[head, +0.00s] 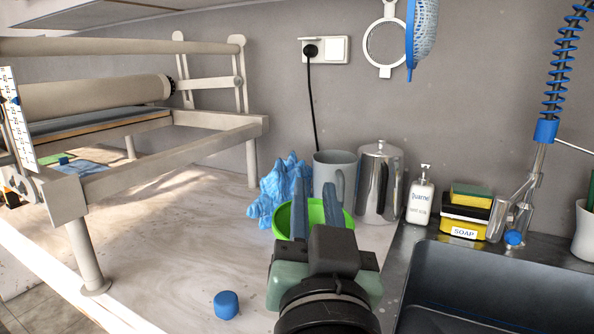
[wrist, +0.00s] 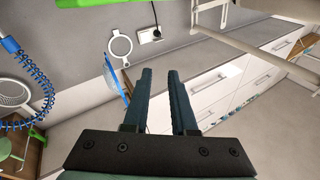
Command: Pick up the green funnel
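The green funnel (head: 341,215) is on the counter in the head view, with its bright green round rim showing. My gripper (head: 313,187) is in front of it and hides its lower and middle parts. The two blue-grey fingers stand apart and overlap the funnel in this view; I cannot tell whether they touch it. In the wrist view my gripper (wrist: 160,73) is open, with nothing seen between the fingers. A bright green edge (wrist: 90,3) shows at the top of the wrist view; I cannot tell what it belongs to.
A blue cap (head: 226,305) lies at front. A press frame (head: 190,155) stands left; the sink (head: 490,285) is right.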

